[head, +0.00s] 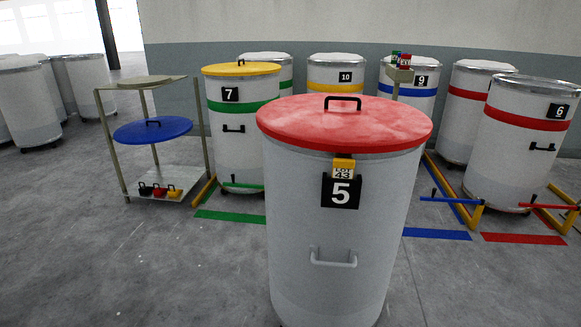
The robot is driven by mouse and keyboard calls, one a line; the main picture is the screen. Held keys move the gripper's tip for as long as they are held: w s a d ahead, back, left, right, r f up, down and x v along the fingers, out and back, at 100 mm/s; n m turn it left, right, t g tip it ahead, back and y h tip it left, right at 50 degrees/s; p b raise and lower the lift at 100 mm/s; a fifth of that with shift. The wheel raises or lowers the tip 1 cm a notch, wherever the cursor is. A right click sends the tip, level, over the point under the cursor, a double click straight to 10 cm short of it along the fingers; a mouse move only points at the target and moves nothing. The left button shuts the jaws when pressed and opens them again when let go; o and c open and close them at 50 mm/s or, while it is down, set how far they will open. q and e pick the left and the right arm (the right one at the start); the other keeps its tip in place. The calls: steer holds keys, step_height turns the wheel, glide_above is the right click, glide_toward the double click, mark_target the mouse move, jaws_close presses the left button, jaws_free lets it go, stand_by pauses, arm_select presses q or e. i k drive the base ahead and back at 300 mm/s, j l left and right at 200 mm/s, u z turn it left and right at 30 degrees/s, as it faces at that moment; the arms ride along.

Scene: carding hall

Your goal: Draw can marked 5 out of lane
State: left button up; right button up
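The can marked 5 (300,220) stands upright close in front of me at the middle of the head view. It is a tall light-grey can with a red lid (300,122) that has a black handle (343,99). A black plate (341,191) with a white 5 sits on its front, below a yellow tag (343,168). A grey pull handle (333,258) is lower on its front. Its base is cut off by the bottom edge. Neither of my grippers shows in this view.
Behind it stand can 7 (238,150), can 9 (406,104), can 10 (336,70) and can 6 (515,150). Coloured rails and floor marks (437,234) edge the lanes. A stand (150,80) holding a blue lid (152,130) is at left. Floor at the left front is clear.

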mark_target(333, 245)
steer(key=j+z, duration=0.1)
steer(key=z, duration=0.55)
steer(key=i+j+z, duration=0.15)
steer(key=j+z, duration=0.15)
steer(key=i+j+z, duration=0.1)
steer(key=j+z, duration=0.2)
steer(key=j, duration=0.2)
steer(key=j+z, duration=0.3)
steer(key=j, duration=0.55)
steer(key=j+z, duration=0.1)
steer(key=j, duration=1.6)
